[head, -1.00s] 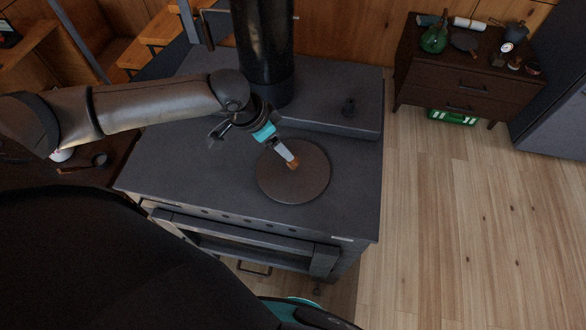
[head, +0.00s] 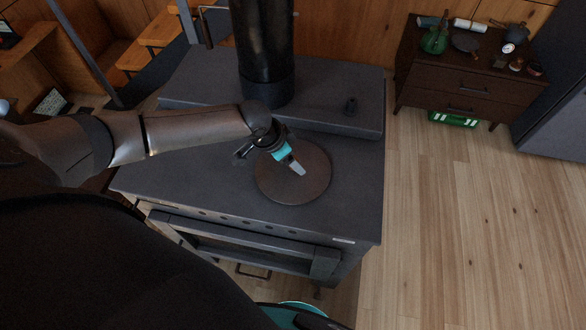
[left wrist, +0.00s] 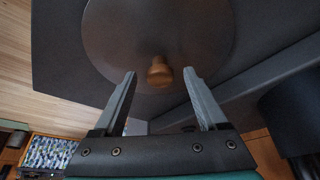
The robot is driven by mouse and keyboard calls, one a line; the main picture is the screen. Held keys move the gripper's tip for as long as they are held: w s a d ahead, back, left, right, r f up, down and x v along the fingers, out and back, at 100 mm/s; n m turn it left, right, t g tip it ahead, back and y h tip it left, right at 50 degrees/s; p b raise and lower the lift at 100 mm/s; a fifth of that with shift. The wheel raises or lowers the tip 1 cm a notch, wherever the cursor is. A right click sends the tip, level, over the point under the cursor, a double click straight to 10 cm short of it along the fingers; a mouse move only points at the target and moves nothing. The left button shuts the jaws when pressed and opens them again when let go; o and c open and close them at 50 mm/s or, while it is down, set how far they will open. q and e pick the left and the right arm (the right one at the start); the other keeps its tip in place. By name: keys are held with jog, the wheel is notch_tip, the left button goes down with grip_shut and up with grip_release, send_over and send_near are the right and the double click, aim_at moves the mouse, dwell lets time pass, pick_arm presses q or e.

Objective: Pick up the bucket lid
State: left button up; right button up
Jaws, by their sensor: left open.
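The bucket lid (head: 312,187) is a dark round disc lying flat on the stove top (head: 205,165). In the left wrist view the lid (left wrist: 200,25) fills the upper middle, with a small wooden knob (left wrist: 159,72) near its centre. My left gripper (head: 298,170) is over the lid in the head view and hides the knob there. In the left wrist view the left gripper's open fingers (left wrist: 159,80) point towards the knob, one to each side in the picture. Whether the tips are level with the knob is unclear. My right gripper does not show.
A black stovepipe (head: 265,50) rises behind the lid, from a raised ledge at the back of the stove. A wooden cabinet (head: 465,85) with several items stands at the upper right. Wooden floor lies clear to the right.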

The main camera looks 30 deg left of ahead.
pick_arm(q)
jog(key=shift+c, duration=0.2)
grip_shut()
dwell(0.4)
dwell(0.8)
